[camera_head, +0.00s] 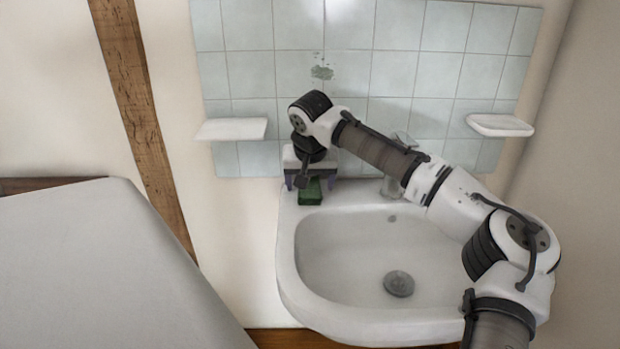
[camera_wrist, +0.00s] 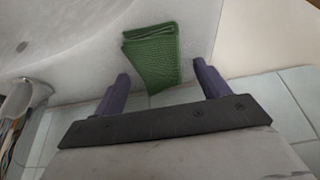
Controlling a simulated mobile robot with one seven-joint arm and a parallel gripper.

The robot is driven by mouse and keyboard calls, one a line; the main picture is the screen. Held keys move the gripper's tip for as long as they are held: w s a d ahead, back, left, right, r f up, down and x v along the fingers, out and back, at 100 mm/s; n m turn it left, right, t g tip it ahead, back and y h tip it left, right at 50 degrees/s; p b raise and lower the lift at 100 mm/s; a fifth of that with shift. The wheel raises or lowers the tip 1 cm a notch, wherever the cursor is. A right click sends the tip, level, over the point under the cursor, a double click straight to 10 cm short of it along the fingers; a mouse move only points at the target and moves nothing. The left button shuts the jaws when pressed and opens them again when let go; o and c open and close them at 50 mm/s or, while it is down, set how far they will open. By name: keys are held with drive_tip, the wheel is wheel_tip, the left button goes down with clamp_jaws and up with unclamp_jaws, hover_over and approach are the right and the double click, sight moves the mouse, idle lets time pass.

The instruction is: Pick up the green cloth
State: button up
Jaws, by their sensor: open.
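The green cloth (camera_head: 310,192) is a small folded piece lying on the left back rim of the white sink (camera_head: 345,230). In the wrist view the cloth (camera_wrist: 152,56) shows its folded layers and lies just beyond the fingertips. My gripper (camera_head: 304,180) is over the back left corner of the sink, with the cloth at its fingers. In the wrist view my gripper (camera_wrist: 162,70) is open, its two purple fingers apart, with the near end of the cloth between them in the picture. I cannot tell whether they touch it. The gripper partly hides the cloth in the head view.
The tiled wall (camera_head: 400,70) stands close behind. A faucet (camera_head: 395,180) is to the right of my gripper, under my arm. Shelves stick out at left (camera_head: 232,129) and right (camera_head: 500,125). The basin is empty around its drain (camera_head: 398,283). A grey-white surface (camera_head: 100,270) is at left.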

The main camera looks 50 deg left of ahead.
drive_tip(key=shift+c, duration=0.4)
drive_tip(key=c, duration=1.1)
drive_tip(key=shift+o, duration=0.2)
wheel_tip(320, 180, up, 10)
